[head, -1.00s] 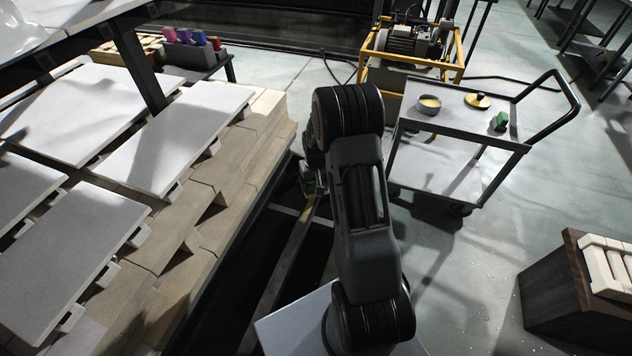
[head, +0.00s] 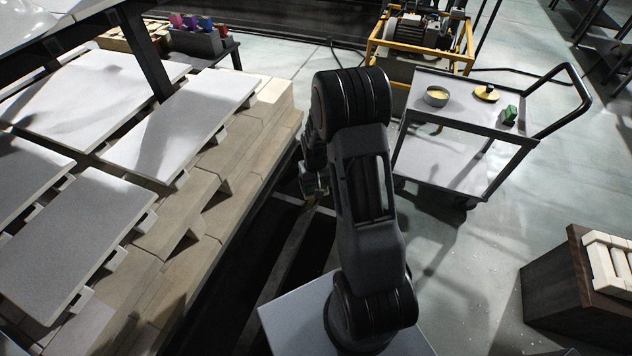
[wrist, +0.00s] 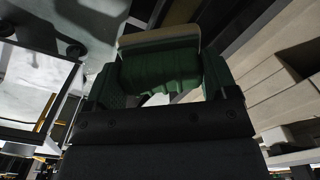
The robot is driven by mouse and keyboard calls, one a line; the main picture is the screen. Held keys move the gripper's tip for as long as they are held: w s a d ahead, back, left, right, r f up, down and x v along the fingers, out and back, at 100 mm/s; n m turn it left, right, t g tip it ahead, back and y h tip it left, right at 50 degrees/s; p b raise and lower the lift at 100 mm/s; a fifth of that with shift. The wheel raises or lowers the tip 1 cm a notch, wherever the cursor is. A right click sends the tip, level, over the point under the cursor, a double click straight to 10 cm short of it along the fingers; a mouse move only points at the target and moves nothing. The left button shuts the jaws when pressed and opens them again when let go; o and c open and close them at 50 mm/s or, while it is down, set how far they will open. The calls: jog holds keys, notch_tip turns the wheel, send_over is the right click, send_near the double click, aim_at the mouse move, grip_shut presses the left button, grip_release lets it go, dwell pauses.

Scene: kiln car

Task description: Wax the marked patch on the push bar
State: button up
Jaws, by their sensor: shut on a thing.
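My gripper (head: 314,186) is low beside the kiln car, partly behind my own arm in the head view. In the wrist view, my gripper (wrist: 160,95) is shut on a green block (wrist: 160,68) with a pale tan face on its far side. A dark bar, which looks like the push bar (head: 287,255), runs along the kiln car's side below my gripper. The marked patch cannot be made out clearly now; my gripper and arm cover that end of the bar. I cannot tell whether the block touches the bar.
A grey trolley (head: 465,112) at the right carries a tin of yellow wax (head: 436,96), a yellow disc (head: 487,93) and another green block (head: 509,115). The kiln car (head: 225,155) with pale shelves fills the left. A dark crate (head: 560,300) stands front right.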

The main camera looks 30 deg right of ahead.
jog(key=shift+s+a, duration=1.65)
jog(key=shift+a, duration=0.2)
jog(key=shift+s+a+p, duration=0.4)
jog(key=shift+s+a, duration=1.3)
jog(key=shift+a, duration=0.15)
jog(key=shift+r, duration=0.1)
notch_tip(320, 180, up, 7)
jog(key=p, duration=0.5)
jog(key=shift+p, duration=0.35)
